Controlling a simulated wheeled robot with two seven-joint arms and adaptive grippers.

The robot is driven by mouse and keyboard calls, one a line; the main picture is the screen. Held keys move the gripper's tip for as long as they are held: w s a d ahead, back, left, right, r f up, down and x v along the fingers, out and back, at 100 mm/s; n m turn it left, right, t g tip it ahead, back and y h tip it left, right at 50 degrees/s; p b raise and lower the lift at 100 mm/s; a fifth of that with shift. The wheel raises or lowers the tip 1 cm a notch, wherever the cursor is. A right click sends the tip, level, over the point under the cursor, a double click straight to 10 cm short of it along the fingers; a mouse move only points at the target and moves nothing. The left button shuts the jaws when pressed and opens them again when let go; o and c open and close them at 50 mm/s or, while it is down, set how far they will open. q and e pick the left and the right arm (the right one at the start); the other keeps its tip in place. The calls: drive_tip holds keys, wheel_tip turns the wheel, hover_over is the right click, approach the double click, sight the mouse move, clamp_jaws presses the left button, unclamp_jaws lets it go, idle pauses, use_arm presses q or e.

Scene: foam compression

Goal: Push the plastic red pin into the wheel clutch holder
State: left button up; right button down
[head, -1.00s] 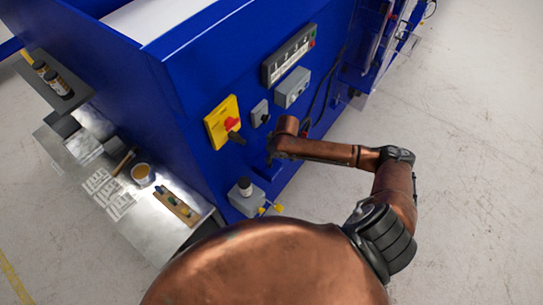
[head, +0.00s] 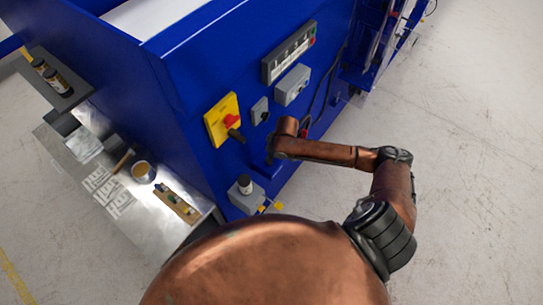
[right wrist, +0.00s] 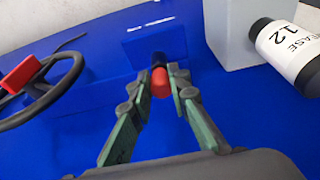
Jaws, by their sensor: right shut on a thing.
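In the right wrist view, my right gripper (right wrist: 161,88), with green fingers, is shut on the red pin (right wrist: 160,82). The pin's rounded red end faces the camera, and a dark part shows just beyond it. Beyond the fingertips is a blue block with small white lettering (right wrist: 147,43) on the blue machine face. I cannot tell whether the pin touches or enters this block. A black handwheel (right wrist: 40,92) with a red part (right wrist: 22,74) is at the left. In the head view my right arm reaches the machine front, and its gripper is hidden. My left gripper is not in view.
A grey box (right wrist: 232,30) and a labelled black-and-white bottle (right wrist: 290,50) stand close on the right in the right wrist view. In the head view, the blue machine (head: 190,75) carries a yellow-and-red switch (head: 225,120). A metal bench (head: 150,225) is at the left.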

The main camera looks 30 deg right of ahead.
drive_tip(key=shift+f, duration=0.2)
drive_tip(key=c, duration=1.7)
unclamp_jaws()
drive_tip(key=shift+c, duration=0.2)
drive_tip(key=shift+r, duration=0.15)
drive_tip(key=shift+w+p+v, duration=0.2)
drive_tip(key=shift+p+v, duration=0.7)
drive_tip(key=shift+p, duration=0.3)
drive_tip(key=shift+w+p+v, duration=0.2)
drive_tip(key=shift+p+v, duration=0.75)
drive_tip(key=shift+p, duration=0.2)
drive_tip(key=shift+a+r, duration=0.15)
drive_tip(key=shift+r, duration=0.9)
